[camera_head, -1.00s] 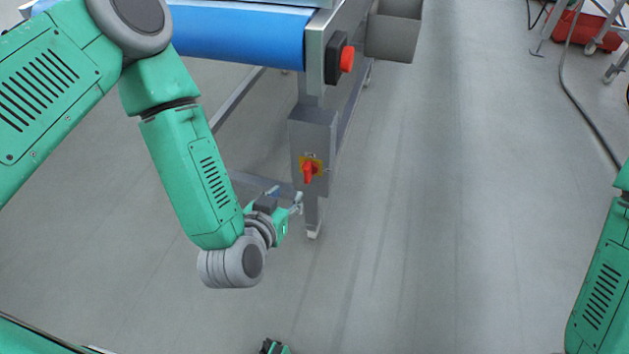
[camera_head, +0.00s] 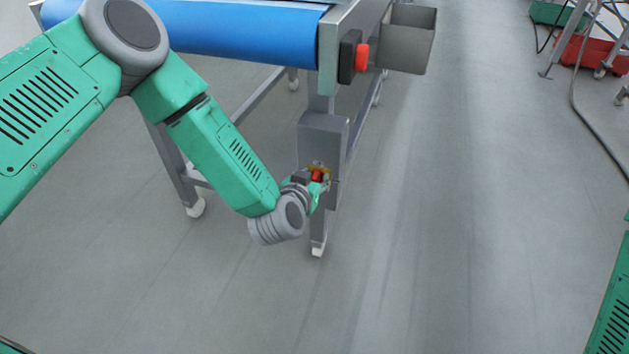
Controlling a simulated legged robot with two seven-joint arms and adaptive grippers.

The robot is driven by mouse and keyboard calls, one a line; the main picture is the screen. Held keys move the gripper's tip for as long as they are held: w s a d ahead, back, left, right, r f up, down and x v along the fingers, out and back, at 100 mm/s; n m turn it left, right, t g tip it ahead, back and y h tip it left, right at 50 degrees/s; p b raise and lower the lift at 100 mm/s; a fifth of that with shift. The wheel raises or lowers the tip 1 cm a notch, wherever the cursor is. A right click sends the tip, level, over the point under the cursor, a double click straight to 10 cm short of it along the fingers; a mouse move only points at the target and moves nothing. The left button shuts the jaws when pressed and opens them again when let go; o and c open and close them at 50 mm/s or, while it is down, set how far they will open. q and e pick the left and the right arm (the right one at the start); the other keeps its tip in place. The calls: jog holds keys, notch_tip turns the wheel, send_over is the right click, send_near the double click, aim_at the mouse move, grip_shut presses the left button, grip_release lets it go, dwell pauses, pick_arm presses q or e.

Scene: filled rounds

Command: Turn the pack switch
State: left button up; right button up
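The pack switch is a red rotary knob (camera_head: 317,175) on a yellow plate, on the front of a grey box (camera_head: 322,135) fixed to the conveyor's leg. My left gripper (camera_head: 318,183) is right at the knob, coming from below and the left, and hides its lower part. Its fingers are too small and too covered to tell whether they are open or shut, or whether they touch the knob. My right arm shows only as a green link at the right edge; its gripper is out of view.
A conveyor with a blue belt (camera_head: 240,32) stands above the box. A red push button (camera_head: 362,57) on a black housing and a grey bin (camera_head: 408,40) are at its end. A red case (camera_head: 590,53) and a cable (camera_head: 585,115) lie at the right. The floor between is clear.

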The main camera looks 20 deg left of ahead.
pick_arm(q)
jog(key=shift+w+d, duration=0.1)
grip_shut()
jog(key=p, duration=0.1)
jog(key=m+y+p, duration=0.1)
jog(key=p, duration=0.1)
jog(key=shift+d+r+m, duration=0.15)
jog(key=shift+d+m, duration=0.15)
jog(key=shift+d, duration=0.05)
jog(key=shift+d+m+y+p, duration=0.2)
jog(key=shift+m+y+p, duration=0.2)
jog(key=shift+m+p, duration=0.4)
jog(key=shift+d+f+m+y+p, duration=0.1)
jog(key=shift+f+m+y+p, duration=0.2)
jog(key=shift+m+y+p, duration=0.1)
